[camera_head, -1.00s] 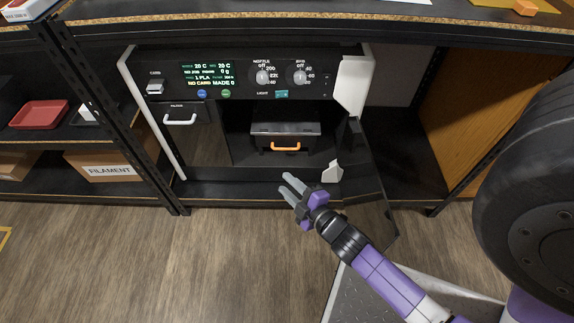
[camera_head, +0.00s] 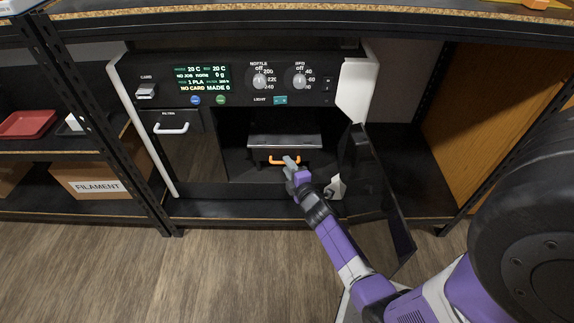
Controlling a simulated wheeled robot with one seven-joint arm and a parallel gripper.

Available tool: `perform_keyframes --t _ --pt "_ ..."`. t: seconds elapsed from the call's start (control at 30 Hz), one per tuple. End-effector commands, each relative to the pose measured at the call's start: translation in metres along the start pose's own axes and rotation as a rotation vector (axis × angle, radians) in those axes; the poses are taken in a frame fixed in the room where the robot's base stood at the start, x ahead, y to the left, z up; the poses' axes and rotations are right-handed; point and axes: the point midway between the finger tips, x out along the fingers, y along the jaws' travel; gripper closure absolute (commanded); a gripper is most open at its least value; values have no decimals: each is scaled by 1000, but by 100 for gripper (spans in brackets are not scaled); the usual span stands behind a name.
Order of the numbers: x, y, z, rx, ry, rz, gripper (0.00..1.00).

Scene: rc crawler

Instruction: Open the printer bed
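The printer (camera_head: 247,120) stands on the shelf with a display and dials on its upper panel. Its dark door (camera_head: 378,195) is swung open to the right. Inside the chamber is the printer bed (camera_head: 285,142), a dark drawer-like block with an orange handle (camera_head: 277,161) on its front. My gripper (camera_head: 291,165) is at the chamber opening, its fingertips at the right part of the handle and overlapping it in view. I cannot tell whether the fingers touch the handle or how far apart they are.
The open door and its white latch piece (camera_head: 336,186) stand close to the right of my gripper. A FILAMENT box (camera_head: 97,180) and a red tray (camera_head: 27,124) sit on the left shelves.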

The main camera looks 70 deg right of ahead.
Motion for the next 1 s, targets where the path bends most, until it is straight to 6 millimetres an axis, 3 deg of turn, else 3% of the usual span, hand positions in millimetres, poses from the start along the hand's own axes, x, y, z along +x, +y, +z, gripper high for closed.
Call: perform_keyframes --t 0.2,0.47,0.5,0.67,1.0 --pt "14 0 0 1 -1 -1 68" --pt "15 0 0 0 0 -1 68" --pt "15 0 0 0 0 -1 70" --pt "15 0 0 0 0 -1 100" --pt "15 0 0 0 0 -1 100"
